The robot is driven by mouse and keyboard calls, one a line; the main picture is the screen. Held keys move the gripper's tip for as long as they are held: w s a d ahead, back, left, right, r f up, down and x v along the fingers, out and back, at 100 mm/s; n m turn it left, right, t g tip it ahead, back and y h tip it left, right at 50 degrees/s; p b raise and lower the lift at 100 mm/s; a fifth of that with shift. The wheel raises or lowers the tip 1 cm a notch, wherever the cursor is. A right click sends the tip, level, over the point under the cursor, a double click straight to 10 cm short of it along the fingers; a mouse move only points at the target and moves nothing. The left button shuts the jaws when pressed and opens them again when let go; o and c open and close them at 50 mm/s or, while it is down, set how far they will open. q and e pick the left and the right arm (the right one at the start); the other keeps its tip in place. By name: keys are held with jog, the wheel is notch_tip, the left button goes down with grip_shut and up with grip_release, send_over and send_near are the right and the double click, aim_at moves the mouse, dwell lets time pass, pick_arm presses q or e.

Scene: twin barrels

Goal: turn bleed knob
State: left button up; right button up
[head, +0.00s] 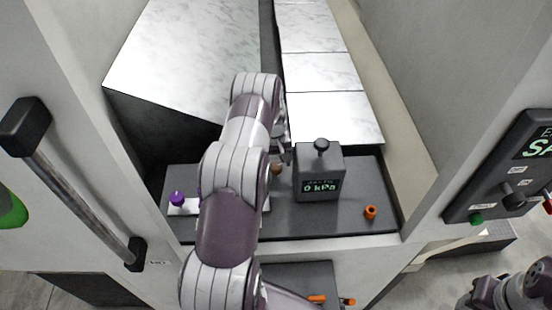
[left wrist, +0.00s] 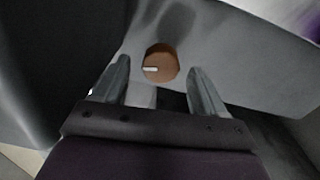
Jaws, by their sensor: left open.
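The bleed knob is a round orange-brown knob with a white mark (left wrist: 162,63), on a grey face in the left wrist view. In the head view a small brown piece of it (head: 277,169) shows just right of my left arm, beside the grey gauge box. My left gripper (left wrist: 158,68) is open, with one finger on each side of the knob in the picture. I cannot tell whether the fingers touch it. In the head view my left gripper (head: 281,145) is mostly hidden behind its own arm.
The grey gauge box (head: 318,172) reads "0 kPa" and has a dark knob on top. A purple knob (head: 177,198) stands at the left of the dark tray (head: 330,222), an orange piece (head: 370,212) at its right. Walls with a handle bar (head: 80,180) and a control panel (head: 510,180) flank it.

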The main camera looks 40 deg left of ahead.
pick_arm(q)
jog(key=shift+f, duration=0.8)
jog(key=c, duration=1.1)
jog(key=shift+o, duration=0.2)
jog(key=shift+f, duration=0.1)
jog(key=m+b, duration=0.2)
jog(key=b, duration=0.1)
jog(key=shift+f, duration=0.2)
jog(key=shift+r+m, duration=0.25)
jog(key=shift+m, duration=0.15)
jog(key=shift+r, duration=0.15)
jog(key=o, duration=1.1)
jog(key=shift+c, duration=0.2)
